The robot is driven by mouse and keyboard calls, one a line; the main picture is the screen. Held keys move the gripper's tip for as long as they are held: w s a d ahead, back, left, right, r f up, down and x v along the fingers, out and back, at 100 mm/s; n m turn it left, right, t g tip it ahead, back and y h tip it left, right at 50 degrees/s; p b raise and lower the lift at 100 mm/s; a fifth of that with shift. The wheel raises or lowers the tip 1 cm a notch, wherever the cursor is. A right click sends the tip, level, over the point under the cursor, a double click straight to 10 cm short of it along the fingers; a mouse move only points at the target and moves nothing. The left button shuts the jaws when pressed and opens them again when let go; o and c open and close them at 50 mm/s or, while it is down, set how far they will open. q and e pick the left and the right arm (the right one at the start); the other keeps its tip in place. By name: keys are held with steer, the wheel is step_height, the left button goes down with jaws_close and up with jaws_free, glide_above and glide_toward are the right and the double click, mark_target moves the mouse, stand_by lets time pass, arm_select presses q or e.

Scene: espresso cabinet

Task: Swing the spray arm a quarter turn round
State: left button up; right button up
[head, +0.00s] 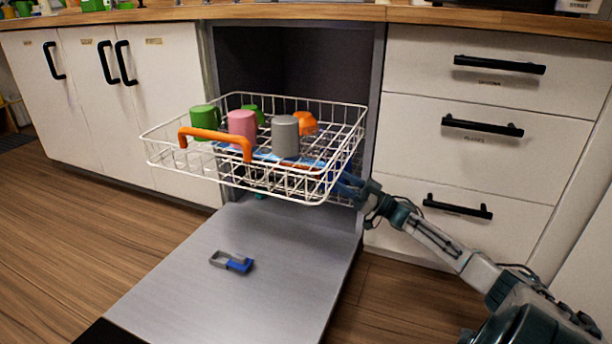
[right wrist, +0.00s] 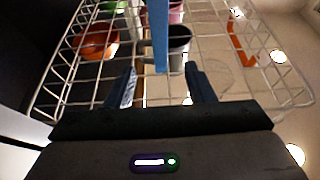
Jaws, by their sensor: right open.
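The spray arm is a blue bar (right wrist: 160,38) in the right wrist view, pointing down between my right gripper's fingers under the wire rack. In the head view blue parts of it (head: 262,156) show through the rack (head: 250,184). My right gripper (right wrist: 162,88) is open, with one finger on each side of the bar's near end; I cannot tell whether either finger touches it. In the head view the right gripper (head: 347,186) is at the rack's right side, partly hidden by the wires. My left gripper is not in view.
The rack holds green, pink, grey and orange cups (head: 285,136) and has an orange handle (head: 214,138). The dishwasher door (head: 190,290) lies open below, with a grey-and-blue piece (head: 232,262) on it. Drawers (head: 470,130) stand close on the right.

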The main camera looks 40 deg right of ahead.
steer(key=b+x, duration=0.4)
steer(key=x, duration=0.5)
steer(key=shift+w+a+r, duration=0.1)
steer(key=shift+w+a, duration=0.05)
steer(key=shift+w, duration=0.05)
steer(key=shift+w+a+r, duration=0.25)
steer(key=shift+w+r, duration=0.05)
steer(key=shift+w, duration=0.2)
steer(key=shift+c, duration=0.2)
jaws_close()
steer(key=shift+d, duration=0.1)
